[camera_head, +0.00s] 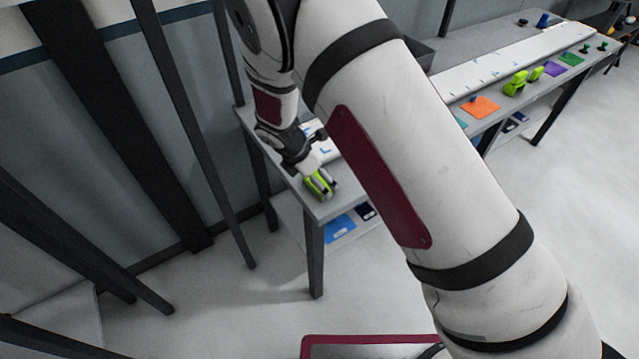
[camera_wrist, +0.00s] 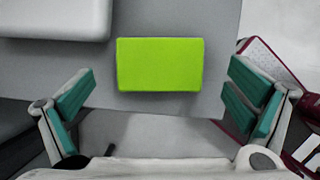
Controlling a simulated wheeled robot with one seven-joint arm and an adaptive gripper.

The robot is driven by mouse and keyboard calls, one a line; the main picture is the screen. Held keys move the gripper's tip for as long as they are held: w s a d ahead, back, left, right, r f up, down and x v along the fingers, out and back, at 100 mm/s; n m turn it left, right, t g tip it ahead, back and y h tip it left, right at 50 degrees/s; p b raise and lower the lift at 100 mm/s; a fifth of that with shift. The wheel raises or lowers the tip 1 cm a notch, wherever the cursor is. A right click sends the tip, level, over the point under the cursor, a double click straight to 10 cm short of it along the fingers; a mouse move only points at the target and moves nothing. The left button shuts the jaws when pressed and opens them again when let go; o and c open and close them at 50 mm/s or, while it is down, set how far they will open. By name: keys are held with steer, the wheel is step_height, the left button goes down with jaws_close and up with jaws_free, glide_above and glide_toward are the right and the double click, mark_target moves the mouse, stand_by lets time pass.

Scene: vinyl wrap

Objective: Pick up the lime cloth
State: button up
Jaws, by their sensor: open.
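The lime cloth (camera_wrist: 160,64) is a bright yellow-green rectangle lying on the grey table top, near the table's end. In the head view it shows as a small lime patch (camera_head: 312,191) at the near left corner, partly hidden by my gripper (camera_head: 321,181). My gripper, also in the wrist view (camera_wrist: 162,92), is open and empty. Its teal-padded fingers are spread wide to the left and right of the cloth, apart from it. The height gap between fingertips and cloth is hard to judge.
A white panel (camera_wrist: 55,15) lies close to the cloth. Farther along the table (camera_head: 470,48) are an orange cloth (camera_head: 480,107), bright green tools (camera_head: 515,83), a purple cloth (camera_head: 554,69) and a green cloth (camera_head: 571,59). Dark upright posts stand left. A lower shelf holds blue items (camera_head: 340,228).

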steer(key=shift+x, duration=1.05)
steer(key=c, duration=1)
steer(key=shift+c, duration=0.2)
steer(key=shift+w+r, duration=0.1)
steer(key=shift+r, duration=0.75)
step_height(320, 180, up, 2)
steer(key=shift+b, duration=0.5)
steer(key=s+r, duration=0.1)
steer(key=s, duration=1.5)
steer(key=shift+d, duration=0.35)
steer(key=shift+s+r, duration=0.1)
